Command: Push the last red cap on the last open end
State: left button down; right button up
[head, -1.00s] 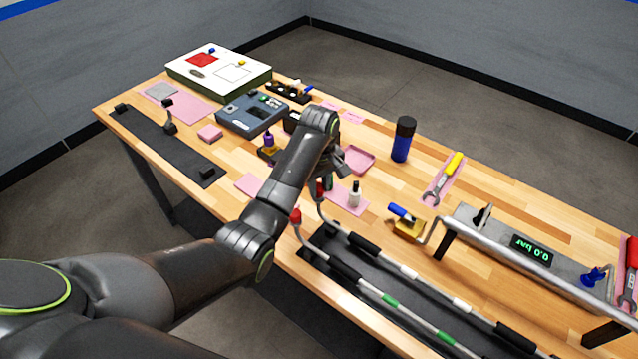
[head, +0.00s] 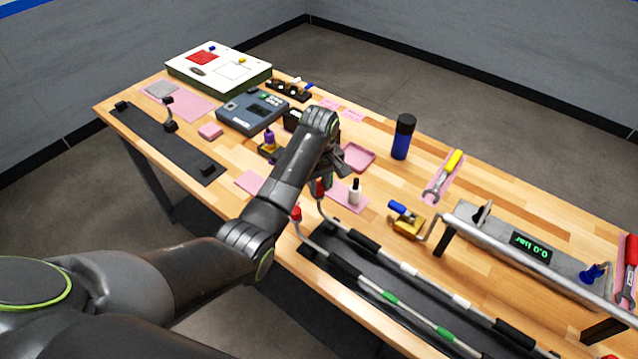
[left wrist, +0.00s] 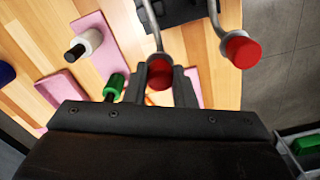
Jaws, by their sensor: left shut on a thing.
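My left gripper (head: 326,180) is shut on a red cap (left wrist: 159,74), which sits between the two fingers in the left wrist view. The held cap is at the end of the rear bent tube (left wrist: 151,22) and lines up with it; how far it is seated I cannot tell. In the head view the fingers and arm hide most of this cap. A second red cap (head: 295,213) is on the end of the front tube (head: 310,240); it also shows in the left wrist view (left wrist: 240,49). My right gripper is not in view.
A white bottle (head: 355,191) on a pink mat and a green bottle (left wrist: 115,86) stand close to the gripper. A brass block with a blue lever (head: 405,220) and a steel rig with a display (head: 531,247) are to the right. A blue bottle (head: 403,137) stands behind.

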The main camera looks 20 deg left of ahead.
pick_arm(q)
jog(key=shift+s+f, duration=0.3)
jog(key=shift+f, duration=0.25)
jog(key=c, duration=1.6)
grip_release()
jog(key=shift+c, duration=0.2)
jog(key=o, duration=0.5)
jog(key=shift+w, duration=0.3)
jog(key=shift+o, duration=0.9)
jog(key=shift+s+r, duration=0.1)
jog(key=shift+r, duration=0.1)
jog(key=shift+w, duration=0.2)
